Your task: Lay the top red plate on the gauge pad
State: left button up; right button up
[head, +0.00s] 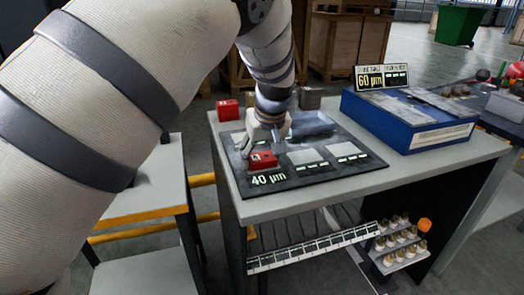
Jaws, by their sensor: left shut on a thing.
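A red block (268,163) with a white mark on its side sits at the front left of a dark mat (318,177), just behind the printed "40 µm". I cannot make out separate plates in it. My left gripper (262,148) points down at this block, shut on its top part; the fingers partly hide it. A second red block (228,110) stands at the back left of the table, apart from the gripper. Pale grey pads (304,157) with light bars lie on the mat; I cannot tell which is the gauge pad. My right gripper is out of view.
A blue case (400,135) with grey panels on top stands at the right, with a "60 µm" display (382,77) behind it. A grey block (310,98) stands at the table's back. Below the tabletop are a slotted rack (314,247) and small bottles (398,240).

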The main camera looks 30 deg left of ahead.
pick_arm(q)
jog(key=shift+f, duration=0.1)
jog(key=o, duration=1.6)
jog(key=v, duration=1.2)
jog(key=shift+f, duration=0.1)
jog(key=shift+r+p, duration=0.45)
jog(key=shift+r, duration=2.55)
